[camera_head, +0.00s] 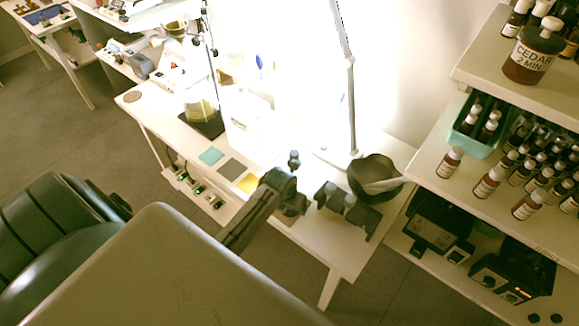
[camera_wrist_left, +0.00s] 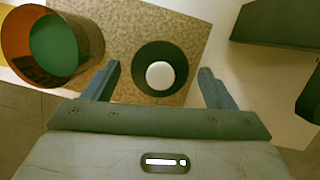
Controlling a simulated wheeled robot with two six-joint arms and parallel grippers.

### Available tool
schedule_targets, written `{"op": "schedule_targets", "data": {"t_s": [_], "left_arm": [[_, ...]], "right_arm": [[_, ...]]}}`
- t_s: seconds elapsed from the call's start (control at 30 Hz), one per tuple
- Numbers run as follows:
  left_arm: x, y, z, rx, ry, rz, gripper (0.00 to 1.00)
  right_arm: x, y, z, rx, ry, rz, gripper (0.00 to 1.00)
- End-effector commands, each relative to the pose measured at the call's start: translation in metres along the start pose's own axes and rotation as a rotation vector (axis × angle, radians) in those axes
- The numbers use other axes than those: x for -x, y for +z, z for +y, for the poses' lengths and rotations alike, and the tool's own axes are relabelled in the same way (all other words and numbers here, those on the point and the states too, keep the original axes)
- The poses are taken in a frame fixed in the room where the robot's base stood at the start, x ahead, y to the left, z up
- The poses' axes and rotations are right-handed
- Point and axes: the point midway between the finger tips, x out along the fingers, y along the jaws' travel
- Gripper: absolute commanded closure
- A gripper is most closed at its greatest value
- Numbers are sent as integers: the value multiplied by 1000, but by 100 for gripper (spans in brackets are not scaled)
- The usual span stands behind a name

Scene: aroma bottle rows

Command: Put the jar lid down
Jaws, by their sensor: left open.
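The jar lid, a dark round disc with a pale knob (camera_wrist_left: 160,76), lies flat on a speckled tan mat (camera_wrist_left: 202,30) in the left wrist view. An amber jar (camera_wrist_left: 88,38), open, with green inside, stands at the left, apart from the lid. My left gripper (camera_wrist_left: 160,85) is open, with a finger on each side of the lid and visible gaps to both. In the head view my left gripper (camera_head: 291,206) is small and dark over the white table; my arm hides the lid, jar and mat there. My right gripper is not in view.
Dark equipment (camera_head: 350,208) stands right of the gripper, with a dark mortar (camera_head: 374,176) behind it. Teal (camera_head: 211,156), grey (camera_head: 231,168) and yellow (camera_head: 250,183) squares lie left. Shelves with bottles (camera_head: 530,204) stand at the right. The table front right is bare.

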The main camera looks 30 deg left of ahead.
Motion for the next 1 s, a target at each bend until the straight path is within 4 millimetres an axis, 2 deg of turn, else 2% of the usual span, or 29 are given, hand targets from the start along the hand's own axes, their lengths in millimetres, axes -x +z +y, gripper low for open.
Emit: {"op": "schedule_targets", "data": {"t_s": [0.17,0.23,0.7,0.83,1.0], "left_arm": [[5,2,0,0,0,0,21],[10,1,0,0,0,-2,21],[103,2,0,-1,0,-4,21],[117,1,0,0,0,-2,21],[124,1,0,0,0,0,21]], "right_arm": [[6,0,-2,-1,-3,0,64],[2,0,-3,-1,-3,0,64],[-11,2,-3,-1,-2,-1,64],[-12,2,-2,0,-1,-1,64],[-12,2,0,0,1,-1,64]]}}
